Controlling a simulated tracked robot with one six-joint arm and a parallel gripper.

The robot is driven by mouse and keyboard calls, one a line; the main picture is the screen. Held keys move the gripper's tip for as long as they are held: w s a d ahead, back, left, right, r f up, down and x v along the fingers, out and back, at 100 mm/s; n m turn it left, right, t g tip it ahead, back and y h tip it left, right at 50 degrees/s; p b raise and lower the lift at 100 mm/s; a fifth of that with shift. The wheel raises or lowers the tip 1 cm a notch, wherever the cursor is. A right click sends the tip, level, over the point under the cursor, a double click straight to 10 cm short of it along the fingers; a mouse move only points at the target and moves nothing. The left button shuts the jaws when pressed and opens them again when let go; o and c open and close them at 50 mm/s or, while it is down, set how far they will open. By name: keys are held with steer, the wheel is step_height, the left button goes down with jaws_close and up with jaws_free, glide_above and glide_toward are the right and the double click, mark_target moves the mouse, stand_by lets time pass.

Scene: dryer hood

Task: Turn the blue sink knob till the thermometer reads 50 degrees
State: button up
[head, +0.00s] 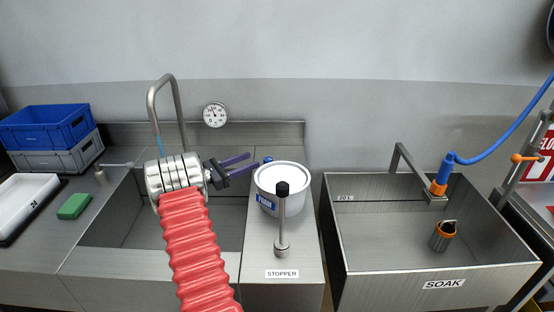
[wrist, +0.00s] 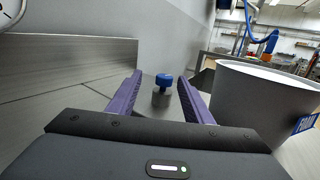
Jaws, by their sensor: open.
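The blue sink knob (wrist: 163,80) stands on a short post on the metal counter. In the wrist view it shows between the two purple fingers of my open gripper (wrist: 160,88), beyond their tips and apart from them. In the head view a small blue part of the knob (head: 268,160) shows beside the white tub, near my gripper (head: 254,162). The round thermometer (head: 215,115) hangs on the wall above the sink; its reading is too small to tell. A dial edge (wrist: 8,12) also shows at the wrist view's upper left corner.
A white tub (head: 280,176) with a blue label stands close right of my gripper. A black-topped stopper lever (head: 282,215) rises in front of it. The curved faucet (head: 165,85) stands behind my arm. A soak basin (head: 390,245) is at right.

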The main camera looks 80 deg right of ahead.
mark_target(268, 161)
steer(key=shift+w+f+m+g+y, duration=0.3)
steer(key=shift+w+m+g+y, duration=0.25)
steer(key=shift+y, duration=0.4)
steer(key=shift+w+f+m+g+y, duration=0.35)
steer(key=shift+m+y, duration=0.3)
steer(key=shift+y, duration=0.3)
steer(key=shift+s+r, duration=0.1)
steer(key=shift+s, duration=0.1)
steer(key=x, duration=1.3)
steer(key=shift+s+d, duration=0.15)
steer(key=shift+s, duration=0.05)
steer(key=shift+c, duration=0.3)
steer(key=c, duration=1)
steer(key=shift+r, duration=0.1)
